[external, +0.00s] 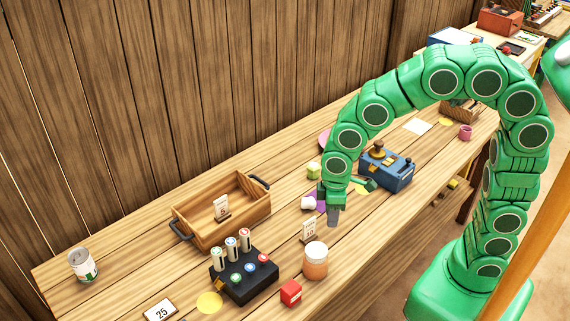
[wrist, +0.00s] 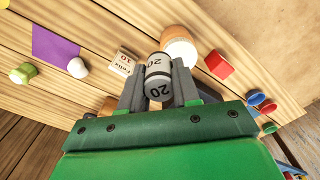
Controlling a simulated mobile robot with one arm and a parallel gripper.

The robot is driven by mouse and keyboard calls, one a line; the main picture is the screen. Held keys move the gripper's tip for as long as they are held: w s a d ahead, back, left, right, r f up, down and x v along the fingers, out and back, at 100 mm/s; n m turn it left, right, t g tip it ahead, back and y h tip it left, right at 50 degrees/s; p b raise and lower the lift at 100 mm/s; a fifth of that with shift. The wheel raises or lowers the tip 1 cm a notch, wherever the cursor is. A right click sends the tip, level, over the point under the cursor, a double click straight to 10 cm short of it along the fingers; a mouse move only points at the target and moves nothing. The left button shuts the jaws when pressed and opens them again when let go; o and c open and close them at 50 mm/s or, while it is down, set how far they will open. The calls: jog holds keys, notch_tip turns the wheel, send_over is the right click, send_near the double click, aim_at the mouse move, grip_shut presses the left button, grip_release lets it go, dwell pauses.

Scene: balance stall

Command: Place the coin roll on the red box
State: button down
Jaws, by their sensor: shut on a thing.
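My gripper (external: 333,203) points down above the wooden table, left of the blue device. It is shut on the coin roll, a grey and white cylinder marked 20, which shows between the fingers in the wrist view (wrist: 158,77). In the external view only a grey end (external: 332,217) shows below the fingers. The small red box (external: 291,293) stands near the table's front edge, to the lower left of my gripper and apart from it. It also shows in the wrist view (wrist: 219,64), beyond the jar.
An orange jar with a pale lid (external: 316,260) stands between my gripper and the red box. A small price card (external: 309,231) is beside the jar. A black holder with coloured rolls (external: 247,285) is left of the red box. A wooden crate (external: 196,240) stands behind.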

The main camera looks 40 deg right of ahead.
jog(key=s+a+r+n, duration=0.2)
jog(key=s+a+n, duration=0.5)
jog(key=s, duration=0.4)
send_over(290, 287)
jog(key=f, duration=0.9)
jog(key=shift+s+d+f, duration=0.1)
jog(key=shift+s+d, duration=0.1)
jog(key=shift+w+a+f, duration=0.15)
jog(key=shift+w+f, duration=0.05)
jog(key=shift+f, duration=1.7)
jog(key=c, duration=0.8)
grip_release()
